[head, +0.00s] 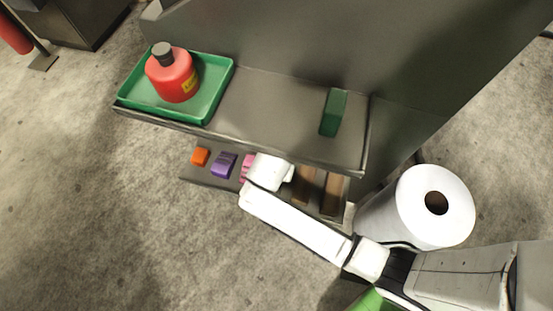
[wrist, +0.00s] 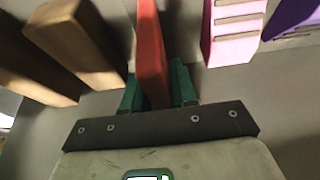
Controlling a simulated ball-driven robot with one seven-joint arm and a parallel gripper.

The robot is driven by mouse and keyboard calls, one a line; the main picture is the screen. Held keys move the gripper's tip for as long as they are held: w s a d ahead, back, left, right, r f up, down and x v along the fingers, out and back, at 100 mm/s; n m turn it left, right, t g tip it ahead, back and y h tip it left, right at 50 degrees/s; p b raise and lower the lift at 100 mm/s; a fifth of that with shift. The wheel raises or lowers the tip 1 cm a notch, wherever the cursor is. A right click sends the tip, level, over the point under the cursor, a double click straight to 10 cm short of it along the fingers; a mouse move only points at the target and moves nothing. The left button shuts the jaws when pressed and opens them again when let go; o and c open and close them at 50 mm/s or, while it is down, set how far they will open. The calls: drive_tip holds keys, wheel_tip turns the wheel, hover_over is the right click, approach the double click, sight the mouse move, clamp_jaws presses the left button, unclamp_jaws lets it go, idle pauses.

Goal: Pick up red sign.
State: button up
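A narrow red piece (wrist: 152,50), which I take to be the red sign, stands upright in the wrist view, running from the top edge down between the green fingers. My gripper (wrist: 158,88) has one finger against each side of it, with no clear gap on either side, so it looks shut on it. In the head view my white arm reaches to the lower shelf, and my gripper and the red piece are hidden behind the wrist and upper shelf.
Brown blocks (wrist: 75,42) stand left of the red piece and a pink block (wrist: 232,32) close right, then a purple block (wrist: 292,18). An orange block (head: 200,156) is also on the lower shelf (head: 222,188). The upper shelf (head: 258,110) overhangs; it carries a green tray (head: 222,90) with a red bottle (head: 172,78).

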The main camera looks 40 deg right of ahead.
clamp_jaws()
drive_tip(key=shift+r, duration=0.15)
